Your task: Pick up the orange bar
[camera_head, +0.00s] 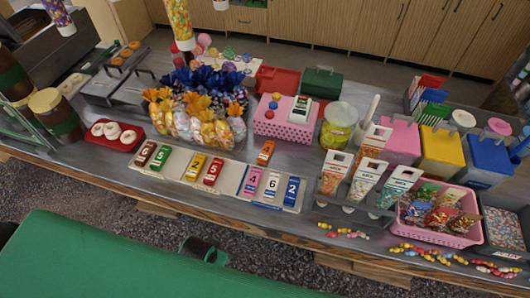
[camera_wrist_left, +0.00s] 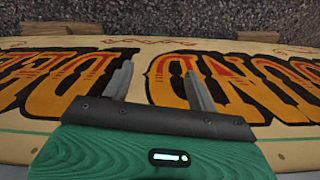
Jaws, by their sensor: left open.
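The orange bar (camera_head: 265,152) lies on the grey counter in the head view, just behind the row of numbered bars and in front of the pink box. My left gripper (camera_wrist_left: 160,88) shows in the left wrist view. Its two grey fingers are apart with nothing between them. It faces a cream board with large painted letters and the gravel floor; the orange bar is not in that view. My right gripper is not in view.
A row of numbered bars stands on pale boards, including a red bar (camera_head: 212,171) and a purple bar (camera_head: 250,182). Wrapped sweet bags (camera_head: 216,132) stand left of the orange bar. A pink dotted box (camera_head: 284,121) is behind it. Paper cones (camera_head: 334,172) stand to the right.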

